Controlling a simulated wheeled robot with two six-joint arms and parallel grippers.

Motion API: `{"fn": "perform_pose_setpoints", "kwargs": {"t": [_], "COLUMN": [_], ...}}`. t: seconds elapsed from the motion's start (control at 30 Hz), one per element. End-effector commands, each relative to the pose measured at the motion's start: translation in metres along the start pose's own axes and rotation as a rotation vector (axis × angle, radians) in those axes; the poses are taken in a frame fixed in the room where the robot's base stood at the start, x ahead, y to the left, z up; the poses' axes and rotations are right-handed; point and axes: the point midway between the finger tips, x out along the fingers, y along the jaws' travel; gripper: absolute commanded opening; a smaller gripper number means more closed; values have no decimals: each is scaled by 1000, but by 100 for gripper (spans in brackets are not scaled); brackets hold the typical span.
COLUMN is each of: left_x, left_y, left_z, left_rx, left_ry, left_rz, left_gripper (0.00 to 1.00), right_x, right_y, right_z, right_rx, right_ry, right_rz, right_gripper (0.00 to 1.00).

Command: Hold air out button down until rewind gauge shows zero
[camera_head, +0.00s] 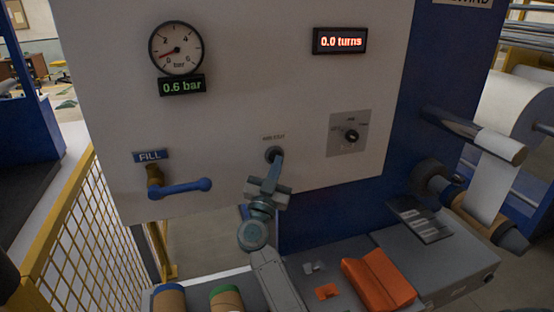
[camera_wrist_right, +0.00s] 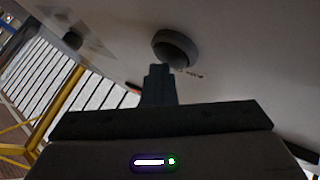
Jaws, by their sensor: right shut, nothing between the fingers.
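A round dial gauge (camera_head: 176,48) is at the upper left of the pale panel. Its red needle points to the lower left, and the display (camera_head: 182,85) under it reads 0.6 bar. A small dark round button (camera_head: 272,152) sits low in the middle of the panel under a tiny label too blurred to read. My right gripper (camera_head: 277,161) is shut and empty, its tip right at the button and partly covering it. In the right wrist view the dark round button (camera_wrist_right: 172,46) lies just beyond the shut fingertips (camera_wrist_right: 159,72); I cannot tell whether it is pressed in.
A blue-handled lever (camera_head: 182,188) under a FILL sign is at the left. A turns display (camera_head: 340,41) reads 0.0, above a rotary knob (camera_head: 351,136). Below are an orange block (camera_head: 378,281) and a grey box (camera_head: 440,262). A yellow mesh fence (camera_head: 75,235) stands left; rollers stand right.

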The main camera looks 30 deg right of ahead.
Motion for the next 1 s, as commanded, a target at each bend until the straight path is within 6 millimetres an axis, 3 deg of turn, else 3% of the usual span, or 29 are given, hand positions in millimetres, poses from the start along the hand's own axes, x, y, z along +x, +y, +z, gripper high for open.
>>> {"fn": "perform_pose_setpoints", "kwargs": {"t": [0.77,1.0], "left_x": [0,-8], "left_y": [0,0], "left_z": [0,-1], "left_rx": [0,0], "left_ry": [0,0], "left_rz": [0,0], "left_gripper": [55,55], "right_x": [0,-5], "right_y": [0,3], "right_z": [0,-4], "right_rx": [0,0], "right_ry": [-1,-3], "right_rz": [-1,-1], "right_gripper": [0,0]}}
